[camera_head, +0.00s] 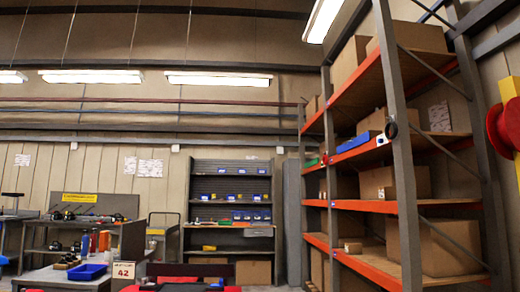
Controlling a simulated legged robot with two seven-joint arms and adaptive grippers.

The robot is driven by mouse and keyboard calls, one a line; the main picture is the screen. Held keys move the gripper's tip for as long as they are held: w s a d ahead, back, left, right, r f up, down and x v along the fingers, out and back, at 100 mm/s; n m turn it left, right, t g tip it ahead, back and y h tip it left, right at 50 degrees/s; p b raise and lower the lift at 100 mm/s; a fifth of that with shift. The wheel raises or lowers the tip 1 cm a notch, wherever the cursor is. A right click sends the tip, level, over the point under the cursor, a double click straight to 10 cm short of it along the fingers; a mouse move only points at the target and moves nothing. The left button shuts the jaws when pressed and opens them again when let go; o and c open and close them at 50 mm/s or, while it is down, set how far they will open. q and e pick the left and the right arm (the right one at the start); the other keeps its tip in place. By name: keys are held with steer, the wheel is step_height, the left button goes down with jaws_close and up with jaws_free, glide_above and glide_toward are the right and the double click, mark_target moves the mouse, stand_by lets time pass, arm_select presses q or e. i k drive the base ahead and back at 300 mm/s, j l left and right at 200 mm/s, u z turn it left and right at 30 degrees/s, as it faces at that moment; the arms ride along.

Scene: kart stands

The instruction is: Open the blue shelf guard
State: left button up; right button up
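A long blue piece (358,141) lies along the front of a middle level of the tall orange-beamed shelf (404,180) on the right. It is small in the view, and I cannot tell whether it is the blue shelf guard or a bin, nor whether it is open or shut. No other clear blue guard shows on this shelf. Neither of my grippers is in view.
Cardboard boxes (443,247) fill several shelf levels. A grey cabinet (232,205) with small blue bins stands at the back. A workbench (60,277) with a blue tray (87,271) is at left. A red reel (505,127) hangs at the right edge.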

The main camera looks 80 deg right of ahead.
mark_target(363, 138)
steer(key=z, duration=3.3)
steer(key=i+l+z, duration=0.1)
steer(key=i, duration=0.35)
steer(key=i+l, duration=0.25)
steer(key=i, duration=0.15)
steer(key=i+l+z, duration=0.15)
steer(key=i, duration=0.3)
steer(key=i+j+z, duration=0.45)
steer(key=i+j, duration=0.15)
steer(key=i, duration=0.4)
steer(key=i+j+z, duration=0.4)
steer(key=i+j, duration=0.5)
steer(key=i+j+z, duration=0.1)
steer(key=j+z, duration=0.3)
steer(key=j, duration=0.95)
steer(key=j+z, duration=0.35)
steer(key=j, duration=1)
